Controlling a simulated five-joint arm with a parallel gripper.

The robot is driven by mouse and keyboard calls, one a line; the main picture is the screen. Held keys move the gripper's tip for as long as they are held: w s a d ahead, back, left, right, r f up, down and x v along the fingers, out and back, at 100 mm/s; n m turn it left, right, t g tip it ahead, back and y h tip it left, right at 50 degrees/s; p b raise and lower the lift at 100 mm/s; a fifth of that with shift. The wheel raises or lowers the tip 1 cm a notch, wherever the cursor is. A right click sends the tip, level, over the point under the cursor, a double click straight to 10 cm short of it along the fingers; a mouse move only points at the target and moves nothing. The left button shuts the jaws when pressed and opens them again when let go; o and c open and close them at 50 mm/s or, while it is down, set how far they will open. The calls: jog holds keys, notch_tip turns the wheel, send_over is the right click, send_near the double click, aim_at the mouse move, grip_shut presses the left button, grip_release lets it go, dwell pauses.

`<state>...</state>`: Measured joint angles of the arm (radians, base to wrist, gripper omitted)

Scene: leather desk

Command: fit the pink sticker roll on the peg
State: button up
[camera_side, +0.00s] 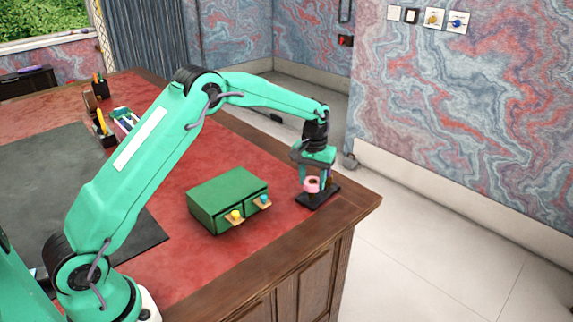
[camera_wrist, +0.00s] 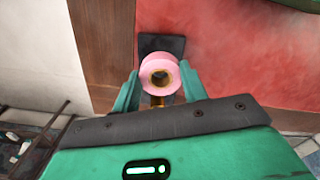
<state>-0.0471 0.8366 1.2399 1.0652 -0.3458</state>
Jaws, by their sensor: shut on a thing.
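The pink sticker roll (camera_side: 311,185) is held between the fingers of my gripper (camera_side: 313,178), over the dark stand base (camera_side: 322,197) near the desk's corner. In the wrist view the pink roll (camera_wrist: 147,66) sits between the two green fingertips of my gripper (camera_wrist: 159,75), its hole facing the camera. The dark base (camera_wrist: 160,43) shows behind it. A brass-coloured piece (camera_wrist: 157,100), perhaps the peg, shows just below the roll, and some brass shows in the hole. I cannot tell whether the peg passes through the roll.
A green box with two small drawers (camera_side: 226,192) stands left of the stand, with yellow and blue knobs at its front. The desk's wooden edge (camera_side: 358,207) is close on the right. Red leather (camera_side: 277,221) lies clear between box and stand. Pens and holders are farther back.

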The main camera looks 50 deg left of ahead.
aim_at(312, 188)
jog(key=shift+f, duration=1.8)
dwell(1.1)
jog(key=o, duration=1)
jog(key=shift+o, duration=0.2)
jog(key=shift+r, duration=0.15)
jog(key=shift+r, duration=3.8)
jog(key=shift+r, duration=0.15)
